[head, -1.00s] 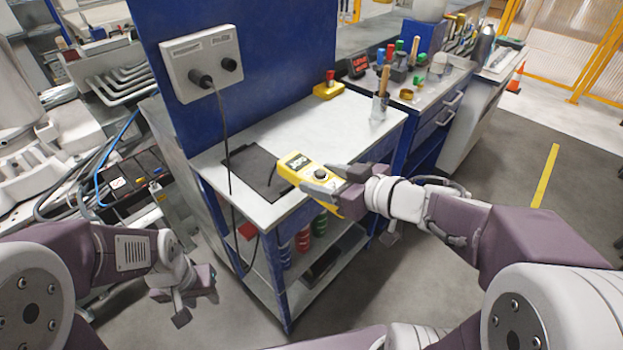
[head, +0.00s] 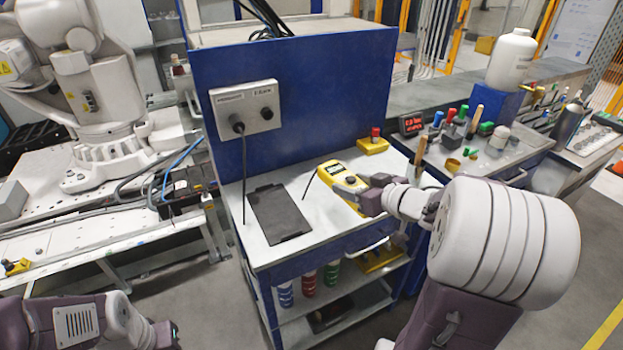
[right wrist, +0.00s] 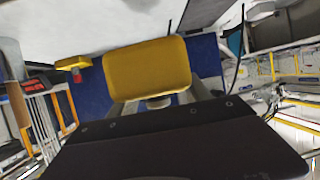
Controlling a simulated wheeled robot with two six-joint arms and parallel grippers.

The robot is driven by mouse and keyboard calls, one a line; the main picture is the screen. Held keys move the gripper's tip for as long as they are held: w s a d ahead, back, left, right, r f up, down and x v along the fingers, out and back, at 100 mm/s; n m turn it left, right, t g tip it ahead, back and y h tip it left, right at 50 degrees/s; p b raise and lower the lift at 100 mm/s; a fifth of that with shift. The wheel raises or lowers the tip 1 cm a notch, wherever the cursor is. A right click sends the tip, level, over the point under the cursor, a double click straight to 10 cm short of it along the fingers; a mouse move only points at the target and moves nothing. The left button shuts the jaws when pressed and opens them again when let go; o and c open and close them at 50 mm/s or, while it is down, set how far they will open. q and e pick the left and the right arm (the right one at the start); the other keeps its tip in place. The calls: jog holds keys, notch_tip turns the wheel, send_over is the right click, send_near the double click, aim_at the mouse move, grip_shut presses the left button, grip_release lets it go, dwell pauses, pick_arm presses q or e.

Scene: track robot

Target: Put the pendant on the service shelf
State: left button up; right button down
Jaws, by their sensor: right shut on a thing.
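The pendant is a yellow handheld unit (head: 342,183) with a small dark screen. My right gripper (head: 366,198) is shut on its near end and holds it over the white top of the blue cart (head: 300,250), right of a dark flat pad (head: 279,213). I cannot tell whether the pendant touches the top. Below the top is an open lower shelf (head: 345,303).
A grey socket box (head: 246,110) with a hanging black cable is on the blue panel (head: 330,85). A yellow box with a red button (head: 373,145) stands at the back. A cup with a wooden-handled tool (head: 418,165) is to the right. Colored rolls (head: 309,283) are on the lower shelf.

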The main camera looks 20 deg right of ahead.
jog(key=d+h, duration=0.1)
jog(key=d, duration=0.3)
jog(key=m+b, duration=0.1)
jog(key=b, duration=0.3)
send_over(336, 202)
jog(key=shift+h, duration=0.3)
notch_tip(336, 202, down, 7)
jog(key=shift+w, duration=0.1)
notch_tip(336, 202, down, 4)
jog(key=shift+r+b, duration=0.1)
jog(key=shift+b, duration=0.85)
jog(key=shift+f, duration=0.2)
jog(key=shift+r, duration=0.15)
jog(key=shift+c, duration=2.4)
grip_release()
jog(key=shift+f, duration=0.2)
